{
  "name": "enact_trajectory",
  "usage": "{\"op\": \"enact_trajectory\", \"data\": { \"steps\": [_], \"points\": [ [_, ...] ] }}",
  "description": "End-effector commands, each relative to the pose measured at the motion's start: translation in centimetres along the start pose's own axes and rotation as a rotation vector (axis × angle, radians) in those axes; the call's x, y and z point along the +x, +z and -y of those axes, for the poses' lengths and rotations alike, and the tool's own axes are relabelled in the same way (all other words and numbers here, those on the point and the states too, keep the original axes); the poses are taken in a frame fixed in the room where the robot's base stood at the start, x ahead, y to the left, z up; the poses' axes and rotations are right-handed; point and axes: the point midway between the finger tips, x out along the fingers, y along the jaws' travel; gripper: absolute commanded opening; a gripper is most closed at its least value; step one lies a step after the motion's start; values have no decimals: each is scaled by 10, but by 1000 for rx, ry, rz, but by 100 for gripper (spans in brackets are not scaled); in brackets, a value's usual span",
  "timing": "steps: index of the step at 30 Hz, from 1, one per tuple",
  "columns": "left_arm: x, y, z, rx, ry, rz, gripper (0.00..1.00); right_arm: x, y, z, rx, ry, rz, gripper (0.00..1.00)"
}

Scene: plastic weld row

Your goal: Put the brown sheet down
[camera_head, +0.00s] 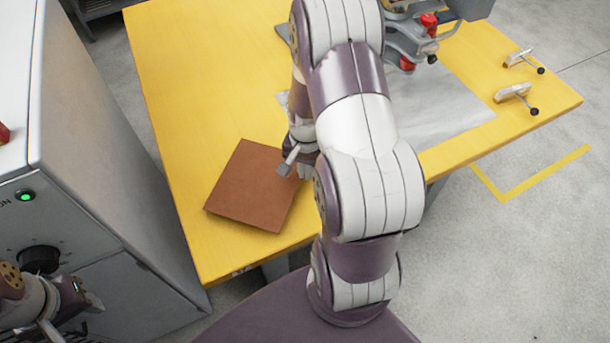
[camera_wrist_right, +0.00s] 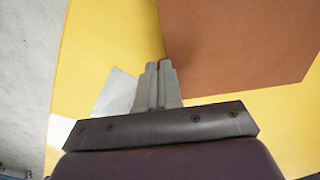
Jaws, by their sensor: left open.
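The brown sheet (camera_head: 252,185) is a flat, square panel over the front left part of the yellow table. My right gripper (camera_head: 295,165) is at the sheet's upper right corner. In the right wrist view its two fingers (camera_wrist_right: 158,68) are close together at the edge of the sheet (camera_wrist_right: 240,40) and appear shut on it. The grip point itself is partly hidden by the fingers. I cannot tell whether the sheet touches the table. My left gripper (camera_head: 75,312) is at the lower left, apart from the sheet, open and partly out of frame.
The yellow table (camera_head: 175,100) has bare room left of and behind the sheet. A grey mat (camera_head: 440,110) lies farther back, under a machine head with red parts (camera_head: 428,22). Two toggle clamps (camera_head: 515,92) sit at the right. A grey cabinet (camera_head: 100,190) stands close on the left.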

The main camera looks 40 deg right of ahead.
Motion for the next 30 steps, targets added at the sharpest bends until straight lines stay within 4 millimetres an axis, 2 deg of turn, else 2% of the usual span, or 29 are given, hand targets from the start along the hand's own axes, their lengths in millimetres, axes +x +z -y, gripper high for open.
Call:
{"op": "enact_trajectory", "data": {
  "steps": [3, 5, 15, 18, 26, 30],
  "points": [
    [4, 1, 0, 0, 0, 0, 43, 24, 2, -2, 1, 4, 6, 0],
    [5, 1, 0, 0, 0, 0, 43, 32, 1, -1, 1, 2, 3, 0],
    [6, 1, 0, 0, 0, 0, 43, 36, 1, -2, 0, 1, 2, 0],
    [6, 1, 0, 0, 0, 0, 43, 35, 1, -2, 0, 1, 2, 30],
    [5, 1, 0, 0, 0, 0, 43, 34, 0, -2, 0, 1, 2, 30],
    [1, 0, 0, 0, 0, 0, 43, 18, -1, -1, 0, -1, -2, 30]
  ]
}}
